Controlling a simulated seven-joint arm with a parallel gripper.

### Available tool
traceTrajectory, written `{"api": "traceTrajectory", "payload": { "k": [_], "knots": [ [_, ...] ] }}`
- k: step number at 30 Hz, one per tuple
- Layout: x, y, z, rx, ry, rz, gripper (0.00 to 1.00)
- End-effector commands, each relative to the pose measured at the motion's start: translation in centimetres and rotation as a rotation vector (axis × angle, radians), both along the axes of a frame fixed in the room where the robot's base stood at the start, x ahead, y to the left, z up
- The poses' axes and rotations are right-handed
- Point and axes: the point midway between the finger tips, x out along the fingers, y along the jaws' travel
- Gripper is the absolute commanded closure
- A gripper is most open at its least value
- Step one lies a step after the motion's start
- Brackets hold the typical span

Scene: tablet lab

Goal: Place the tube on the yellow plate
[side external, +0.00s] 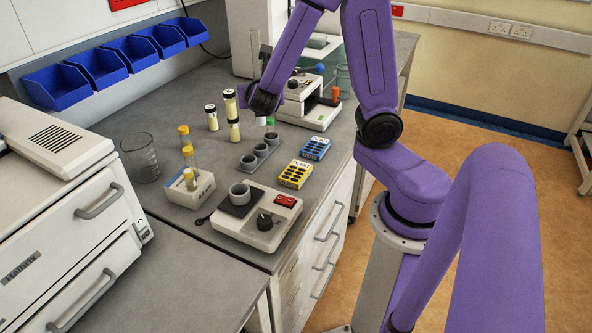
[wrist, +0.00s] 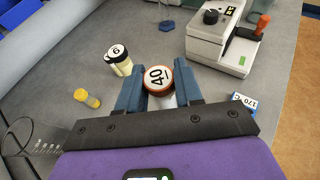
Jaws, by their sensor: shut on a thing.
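In the wrist view my gripper (wrist: 159,82) is shut on a tube (wrist: 158,76), with one finger on each side. Its round end is white, marked "40", with a red-brown rim; its pale body is mostly hidden. The yellow plate (side external: 295,174) is a small block with dark holes on the bench, to the right of the rack and apart from my gripper. It does not show in the wrist view.
A blue plate (side external: 315,148) lies just behind the yellow one. Several pale vials (side external: 229,103) stand left of my gripper. A white instrument (side external: 310,108) stands behind. A hotplate device (side external: 255,215), tube block (side external: 191,187) and glass beaker (side external: 140,157) are in front.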

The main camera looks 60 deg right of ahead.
Motion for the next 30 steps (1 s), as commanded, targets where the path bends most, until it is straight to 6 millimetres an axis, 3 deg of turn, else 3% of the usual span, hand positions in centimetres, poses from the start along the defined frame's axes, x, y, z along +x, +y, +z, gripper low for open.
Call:
{"api": "traceTrajectory", "payload": {
  "k": [5,11,16,21,26,30],
  "knots": [
    [-0.1,-1.9,-1.2,-0.002,0.003,-0.112,0.95],
    [-2.1,-5.2,-2.2,0.000,0.002,-0.347,0.95],
    [-5.7,-8.3,-3.0,-0.001,0.001,-0.654,0.95],
    [-10.5,-10.2,-3.8,-0.002,0.002,-1.007,0.95],
    [-15.0,-10.2,-4.5,-0.002,-0.001,-1.349,0.95],
    [-18.5,-9.1,-4.9,-0.002,0.001,-1.650,0.95]
  ]
}}
